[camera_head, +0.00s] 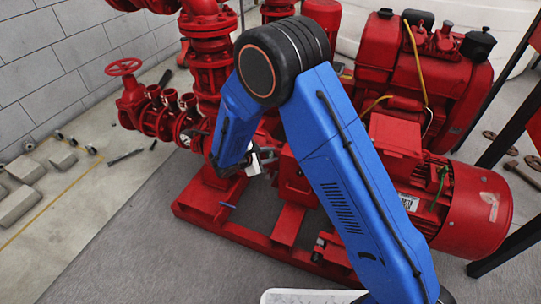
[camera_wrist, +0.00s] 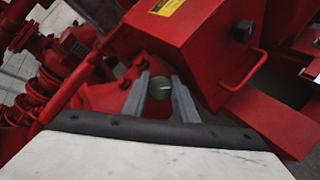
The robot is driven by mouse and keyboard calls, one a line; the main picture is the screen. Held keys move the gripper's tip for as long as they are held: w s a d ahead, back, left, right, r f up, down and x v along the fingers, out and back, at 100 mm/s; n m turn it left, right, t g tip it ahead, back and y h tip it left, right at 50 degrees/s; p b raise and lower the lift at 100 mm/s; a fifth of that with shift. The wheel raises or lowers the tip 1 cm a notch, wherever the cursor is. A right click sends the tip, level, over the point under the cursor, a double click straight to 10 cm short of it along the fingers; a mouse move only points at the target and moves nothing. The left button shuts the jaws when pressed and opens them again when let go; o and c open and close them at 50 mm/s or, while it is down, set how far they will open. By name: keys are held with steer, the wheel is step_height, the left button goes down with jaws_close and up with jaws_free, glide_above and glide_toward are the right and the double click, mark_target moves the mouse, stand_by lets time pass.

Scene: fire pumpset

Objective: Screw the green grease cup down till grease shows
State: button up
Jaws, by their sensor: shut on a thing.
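The green grease cup (camera_wrist: 160,88) is a small, round, dark green cap in the middle of the wrist view, in front of red pump metal. My gripper (camera_wrist: 161,90) has its two grey fingers on either side of the cup, shut on it. Whether grease shows cannot be seen. In the head view my gripper (camera_head: 262,160) is small, low at the red pumpset (camera_head: 290,218), and the cup is hidden there.
A red box with a yellow label (camera_wrist: 184,40) and a handle (camera_wrist: 245,72) stands close right of the fingers. Red valves and pipes (camera_head: 150,105) are at left, a red motor (camera_head: 450,205) at right. Loose blocks (camera_head: 25,170) lie on the floor at far left.

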steer(key=o, duration=0.8)
steer(key=shift+c, duration=0.2)
steer(key=v, duration=1.7)
steer(key=shift+s+a, duration=0.15)
steer(key=shift+a, duration=0.05)
